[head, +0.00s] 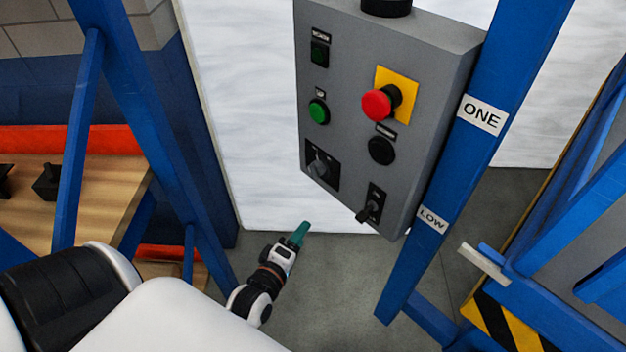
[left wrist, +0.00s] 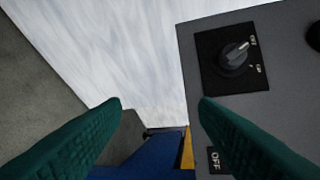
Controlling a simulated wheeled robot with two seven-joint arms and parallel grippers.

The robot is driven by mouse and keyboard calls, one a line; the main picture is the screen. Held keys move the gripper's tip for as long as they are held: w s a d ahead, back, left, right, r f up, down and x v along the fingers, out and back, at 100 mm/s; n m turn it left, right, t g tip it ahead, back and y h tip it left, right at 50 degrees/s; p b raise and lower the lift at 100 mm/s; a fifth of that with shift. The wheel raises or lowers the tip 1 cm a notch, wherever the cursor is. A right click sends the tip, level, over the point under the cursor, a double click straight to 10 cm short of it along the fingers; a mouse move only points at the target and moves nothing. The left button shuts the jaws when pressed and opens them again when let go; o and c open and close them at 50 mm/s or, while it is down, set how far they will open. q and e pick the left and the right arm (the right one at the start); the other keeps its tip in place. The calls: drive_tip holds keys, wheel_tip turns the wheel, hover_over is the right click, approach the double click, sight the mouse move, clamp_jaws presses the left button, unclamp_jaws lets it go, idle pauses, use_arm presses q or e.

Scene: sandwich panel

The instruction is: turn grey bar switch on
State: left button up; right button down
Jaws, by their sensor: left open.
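The grey bar switch (head: 320,163) is a dark rotary knob with a grey bar handle on a black plate, low on the left of the grey control panel (head: 345,90). In the left wrist view the switch (left wrist: 235,57) is at the upper right, its bar tilted toward the upper of two small labels, which are too small to read surely. My left gripper (head: 302,232) is below and left of the panel in the head view, apart from the switch. Its teal fingers (left wrist: 160,105) are spread with nothing between them. My right gripper is not visible.
The panel also bears a red mushroom button (head: 377,104), a green button (head: 318,111), a black button (head: 382,150) and a black lever switch (head: 370,208). A blue post (head: 470,160) stands along its right side. Open floor (head: 330,270) lies below the panel.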

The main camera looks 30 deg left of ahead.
use_arm(q)
drive_tip(key=n+t, duration=0.2)
approach(314, 174)
wheel_tip(314, 174, down, 2)
drive_tip(key=s+d, duration=0.1)
drive_tip(key=s, duration=0.1)
wheel_tip(314, 174, up, 2)
drive_tip(key=y, duration=0.1)
drive_tip(key=shift+n, duration=0.4)
drive_tip(key=w, duration=0.3)
drive_tip(key=w+a+p, duration=0.1)
drive_tip(key=w, duration=0.7)
drive_tip(key=shift+w+a+f, duration=0.1)
drive_tip(key=shift+w+a, duration=0.15)
drive_tip(key=shift+a, duration=0.15)
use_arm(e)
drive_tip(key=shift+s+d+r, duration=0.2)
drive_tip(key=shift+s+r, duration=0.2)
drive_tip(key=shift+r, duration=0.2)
use_arm(q)
drive_tip(key=shift+c, duration=0.3)
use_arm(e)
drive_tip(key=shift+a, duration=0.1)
use_arm(q)
drive_tip(key=c, duration=0.9)
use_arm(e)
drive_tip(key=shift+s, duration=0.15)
